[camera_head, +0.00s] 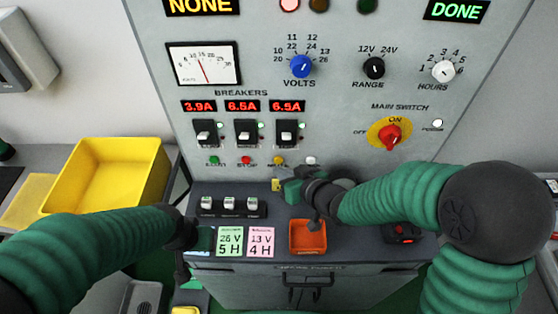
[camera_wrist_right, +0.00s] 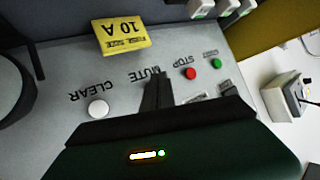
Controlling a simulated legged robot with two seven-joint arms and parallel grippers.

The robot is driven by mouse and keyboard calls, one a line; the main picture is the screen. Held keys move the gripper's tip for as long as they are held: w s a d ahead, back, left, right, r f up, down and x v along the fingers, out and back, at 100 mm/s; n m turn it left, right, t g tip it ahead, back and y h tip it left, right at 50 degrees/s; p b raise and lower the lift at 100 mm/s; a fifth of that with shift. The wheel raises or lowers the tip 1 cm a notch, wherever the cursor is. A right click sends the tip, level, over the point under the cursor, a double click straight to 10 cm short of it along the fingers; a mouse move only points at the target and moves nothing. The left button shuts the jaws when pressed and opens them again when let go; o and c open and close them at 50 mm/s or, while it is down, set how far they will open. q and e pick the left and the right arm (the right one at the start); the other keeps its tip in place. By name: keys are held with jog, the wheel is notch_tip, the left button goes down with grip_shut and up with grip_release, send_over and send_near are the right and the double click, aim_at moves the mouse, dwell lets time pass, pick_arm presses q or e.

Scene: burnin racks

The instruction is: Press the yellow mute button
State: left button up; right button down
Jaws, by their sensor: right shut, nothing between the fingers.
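The yellow mute button (camera_head: 278,160) is on the lower row of the grey panel, between the red stop button (camera_head: 246,160) and the white clear button (camera_head: 311,160). My right gripper (camera_head: 281,173) is shut and empty, its tips just below the mute button. In the right wrist view, the shut fingers (camera_wrist_right: 157,78) point at the MUTE label and hide the button there. I cannot tell whether they touch it. My left gripper (camera_head: 184,262) is low at the left of the console; its fingers do not show clearly.
A yellow 10 A fuse box (camera_wrist_right: 122,36) sits close to the right fingers. The green start button (camera_head: 214,160) is left of stop. An orange tray (camera_head: 308,251) and two cards lie on the ledge. A yellow bin (camera_head: 85,185) stands at the left.

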jog(key=shift+a, duration=0.25)
jog(key=shift+d, duration=0.25)
jog(key=shift+w+a+r, duration=0.1)
jog(key=shift+w+a, duration=0.1)
jog(key=shift+w, duration=0.2)
jog(key=shift+w+p, duration=0.4)
dwell(0.8)
jog(key=shift+s, duration=0.1)
jog(key=shift+s+d, duration=0.1)
jog(key=shift+s, duration=0.65)
